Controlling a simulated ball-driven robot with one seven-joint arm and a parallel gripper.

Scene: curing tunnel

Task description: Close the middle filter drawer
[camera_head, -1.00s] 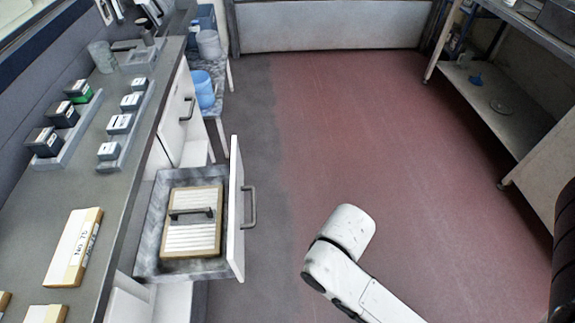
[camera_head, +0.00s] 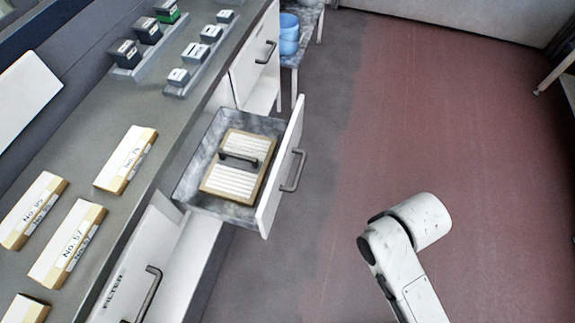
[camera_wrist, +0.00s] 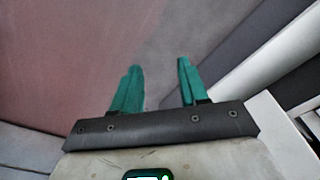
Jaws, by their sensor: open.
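The open filter drawer (camera_head: 218,206) sticks out from the counter's front in the head view. It has a white front (camera_head: 281,166) with a dark bar handle (camera_head: 293,170). Inside lies a framed filter (camera_head: 236,184) with pale slats and its own dark handle. My gripper (camera_wrist: 158,82) shows in the wrist view, with two green fingers apart and nothing between them. It is hidden in the head view, where only my white arm shows to the right of the drawer, apart from it.
A closed white front marked FILTER (camera_head: 125,285) with a handle is nearer, and another white front (camera_head: 253,62) is farther. Boxed filters (camera_head: 126,160) and small dark-topped blocks stand on the counter. A blue bucket (camera_head: 289,34) stands beyond. The reddish floor (camera_head: 450,130) is clear.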

